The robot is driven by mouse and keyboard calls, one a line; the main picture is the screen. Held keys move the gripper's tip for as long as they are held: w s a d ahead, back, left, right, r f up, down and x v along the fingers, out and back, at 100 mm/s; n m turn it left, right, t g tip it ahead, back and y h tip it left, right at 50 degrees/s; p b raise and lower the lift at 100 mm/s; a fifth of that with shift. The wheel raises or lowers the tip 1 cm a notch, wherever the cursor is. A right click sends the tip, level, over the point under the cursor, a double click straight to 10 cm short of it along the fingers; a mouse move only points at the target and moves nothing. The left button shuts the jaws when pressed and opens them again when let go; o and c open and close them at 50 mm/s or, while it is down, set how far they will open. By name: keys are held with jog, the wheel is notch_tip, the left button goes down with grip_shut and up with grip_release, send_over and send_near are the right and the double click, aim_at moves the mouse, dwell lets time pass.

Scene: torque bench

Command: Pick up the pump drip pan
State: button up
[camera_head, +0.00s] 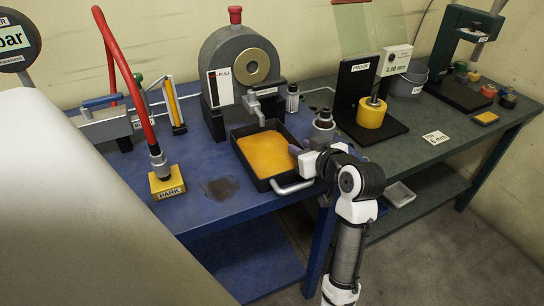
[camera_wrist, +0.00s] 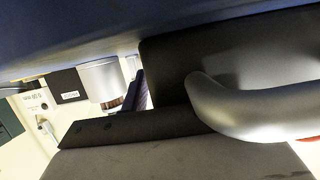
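The pump drip pan (camera_head: 250,171) is a black rectangular tray holding orange-yellow liquid (camera_head: 266,153). It sits on the blue bench in front of the grey pump. A pale grey bar handle (camera_head: 290,188) sticks out from its front side. My gripper (camera_head: 300,154) is at the pan's right side, near the front right corner; my white wrist hides part of that side. In the wrist view the handle (camera_wrist: 245,108) looms large and close, in front of a dark pan wall (camera_wrist: 165,65). Whether my fingers touch or enclose anything cannot be told.
The grey pump (camera_head: 226,62) stands directly behind the pan. A small bottle (camera_head: 292,98) and a grey cylinder (camera_head: 324,121) stand right of it. A dark stain (camera_head: 221,188) and a yellow PARK block (camera_head: 167,184) with a red hose lie left. The bench's front edge is close.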

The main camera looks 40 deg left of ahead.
jog(key=shift+c, duration=0.2)
grip_shut()
jog(key=shift+r, duration=0.25)
